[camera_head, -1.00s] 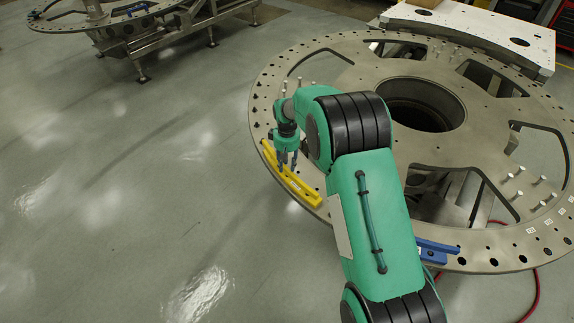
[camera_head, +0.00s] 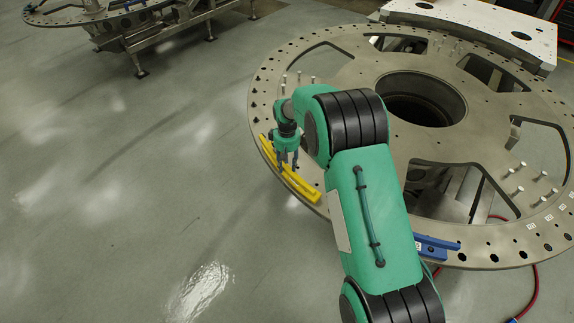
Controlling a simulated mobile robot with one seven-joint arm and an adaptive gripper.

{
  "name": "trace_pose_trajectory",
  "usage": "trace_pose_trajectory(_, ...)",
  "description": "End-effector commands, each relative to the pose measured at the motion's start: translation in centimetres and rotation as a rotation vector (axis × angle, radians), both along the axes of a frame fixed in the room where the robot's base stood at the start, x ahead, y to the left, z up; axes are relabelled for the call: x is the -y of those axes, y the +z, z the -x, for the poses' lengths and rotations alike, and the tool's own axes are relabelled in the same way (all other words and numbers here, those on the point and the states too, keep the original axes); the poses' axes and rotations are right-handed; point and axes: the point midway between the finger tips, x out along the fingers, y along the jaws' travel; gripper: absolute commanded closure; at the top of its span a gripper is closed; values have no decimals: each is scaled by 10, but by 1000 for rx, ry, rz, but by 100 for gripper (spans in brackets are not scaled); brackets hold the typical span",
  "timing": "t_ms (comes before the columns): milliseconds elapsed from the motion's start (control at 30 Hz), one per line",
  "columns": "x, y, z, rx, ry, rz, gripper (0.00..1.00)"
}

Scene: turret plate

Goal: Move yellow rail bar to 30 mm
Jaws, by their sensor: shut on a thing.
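The yellow rail bar (camera_head: 304,190) lies along the left rim of the large round turret plate (camera_head: 335,75). It looks slightly curved and follows the rim. My gripper (camera_head: 288,163) is at the bar's middle, pointing down, with its fingers at the bar. It is shut on the bar. The fingertips are small in the picture, and the exact contact is hard to see. No scale or 30 mm mark can be read here.
A blue bar (camera_head: 436,243) sits on the plate's front rim, partly behind my arm. Several upright pins (camera_head: 518,190) stand on the plate at the right, and others at the upper left. A white perforated block (camera_head: 480,28) stands behind. The floor at left is clear.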

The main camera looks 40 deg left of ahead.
Motion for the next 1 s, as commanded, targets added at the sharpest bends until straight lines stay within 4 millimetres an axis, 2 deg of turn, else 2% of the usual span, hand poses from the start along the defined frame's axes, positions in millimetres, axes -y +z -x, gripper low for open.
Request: trace_pose_trajectory(1000, -6, 16, -2, 7, 1, -11, 86)
